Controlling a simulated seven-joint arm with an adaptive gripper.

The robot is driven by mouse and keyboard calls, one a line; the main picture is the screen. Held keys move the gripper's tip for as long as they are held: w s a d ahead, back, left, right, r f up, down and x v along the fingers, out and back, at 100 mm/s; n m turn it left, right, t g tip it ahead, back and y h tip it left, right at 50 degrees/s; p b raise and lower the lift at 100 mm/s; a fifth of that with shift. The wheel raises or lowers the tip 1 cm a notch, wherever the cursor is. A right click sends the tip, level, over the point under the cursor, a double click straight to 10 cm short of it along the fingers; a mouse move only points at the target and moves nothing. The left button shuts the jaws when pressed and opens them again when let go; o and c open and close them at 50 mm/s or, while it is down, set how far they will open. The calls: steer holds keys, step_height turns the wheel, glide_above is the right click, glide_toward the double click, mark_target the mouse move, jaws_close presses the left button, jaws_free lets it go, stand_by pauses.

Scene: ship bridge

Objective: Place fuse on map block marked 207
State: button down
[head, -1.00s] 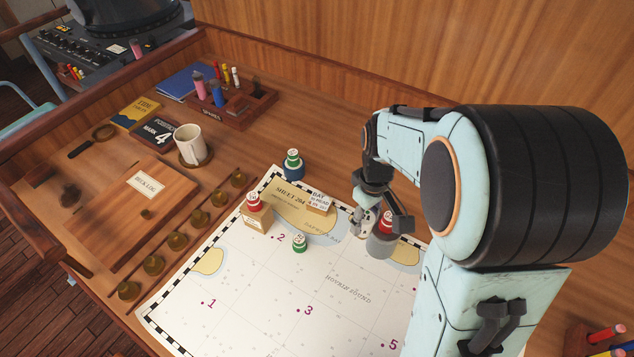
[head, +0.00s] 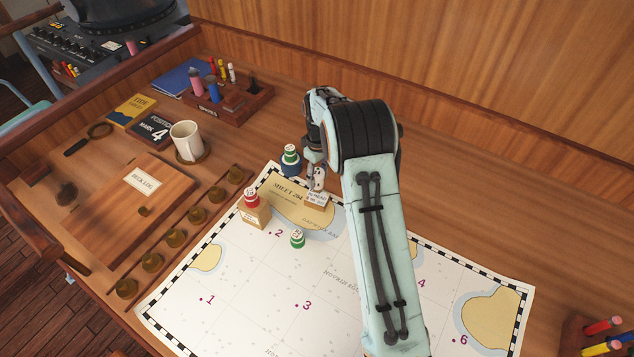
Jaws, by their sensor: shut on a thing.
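My gripper (head: 316,176) is at the top edge of the chart, above or just behind a small labelled block (head: 318,201). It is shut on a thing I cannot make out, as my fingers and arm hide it. The block's label is too small to read surely. A second wooden labelled block (head: 256,216) stands to the left with a red-topped piece (head: 251,197) on it. A green-topped piece on a blue base (head: 290,160) stands just left of my gripper. Another green-topped piece (head: 297,239) stands on the chart. I cannot read 207 anywhere.
The chart (head: 245,295) lies flat, its middle right hidden by my arm. A row of brass knobs (head: 197,215) and a wooden log box (head: 135,205) are left. A mug (head: 187,140) and pen rack (head: 230,105) stand behind. The chart's lower left is clear.

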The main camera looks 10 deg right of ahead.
mark_target(317, 184)
steer(key=shift+w+f, duration=0.25)
steer(key=shift+f, duration=1.6)
steer(key=shift+f, duration=0.2)
steer(key=c, duration=0.8)
jaws_free()
steer(key=shift+o, duration=0.2)
steer(key=shift+r, duration=0.15)
